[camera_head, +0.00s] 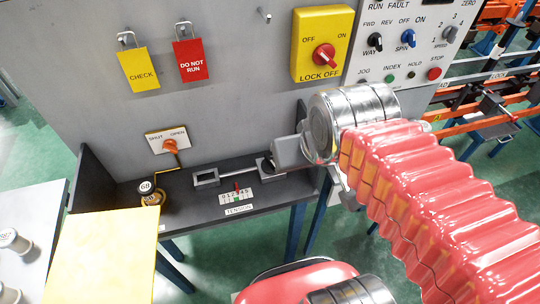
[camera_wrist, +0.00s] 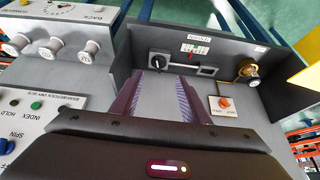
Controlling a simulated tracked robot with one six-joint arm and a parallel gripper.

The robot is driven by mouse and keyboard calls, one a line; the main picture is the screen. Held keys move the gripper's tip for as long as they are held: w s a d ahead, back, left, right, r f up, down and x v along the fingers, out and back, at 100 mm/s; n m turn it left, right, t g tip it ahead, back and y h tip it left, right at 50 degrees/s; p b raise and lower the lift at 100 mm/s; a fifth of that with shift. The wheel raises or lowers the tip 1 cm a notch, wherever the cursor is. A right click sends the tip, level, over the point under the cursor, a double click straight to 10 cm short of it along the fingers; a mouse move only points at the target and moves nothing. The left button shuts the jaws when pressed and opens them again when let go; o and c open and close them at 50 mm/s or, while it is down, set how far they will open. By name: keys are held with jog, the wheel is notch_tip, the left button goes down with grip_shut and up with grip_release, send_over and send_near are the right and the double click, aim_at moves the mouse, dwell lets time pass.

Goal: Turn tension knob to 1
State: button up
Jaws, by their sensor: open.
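The black tension knob (camera_wrist: 158,60) stands on the dark shelf beside the tension scale (camera_wrist: 195,47), ahead of my fingers in the wrist view. In the head view the scale (camera_head: 238,196) carries a TENSION label and a red pointer near the middle of its numbers; the exact reading is too small to tell. The knob (camera_head: 265,168) is partly hidden there by my gripper (camera_head: 287,153). In the wrist view my gripper (camera_wrist: 160,92) is open and empty, its two purple fingers apart, pointing toward the knob without visible contact.
A grey rod runs from the knob to a rectangular block (camera_head: 205,178). An orange SHUT/OPEN valve (camera_head: 170,145) and a brass fitting (camera_head: 151,194) are left of it. The grey wall holds CHECK (camera_head: 139,69) and DO NOT RUN (camera_head: 191,60) tags and a yellow lock-off switch (camera_head: 322,44).

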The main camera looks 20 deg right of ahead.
jog(key=shift+o, duration=1.4)
jog(key=shift+w+a+f+m, duration=0.1)
jog(key=shift+w+a+m, duration=0.15)
jog(key=shift+w+m, duration=0.25)
jog(key=o, duration=0.5)
jog(key=w+f+m+g, duration=0.1)
jog(key=w+m, duration=0.1)
jog(key=w, duration=0.1)
jog(key=w+f+m+g, duration=0.1)
jog(key=w+m, duration=0.1)
jog(key=w, duration=0.1)
jog(key=w+f+m+g, duration=0.1)
jog(key=w+f+m, duration=0.1)
jog(key=w+m, duration=0.1)
jog(key=shift+w, duration=0.25)
jog(key=shift+c, duration=0.2)
jog(key=m+g, duration=0.3)
jog(key=m, duration=0.4)
send_over(269, 160)
notch_tip(269, 160, down, 9)
jog(key=shift+s+r, duration=0.15)
jog(key=shift+f, duration=0.2)
jog(key=shift+f, duration=0.1)
jog(key=shift+f, duration=3.65)
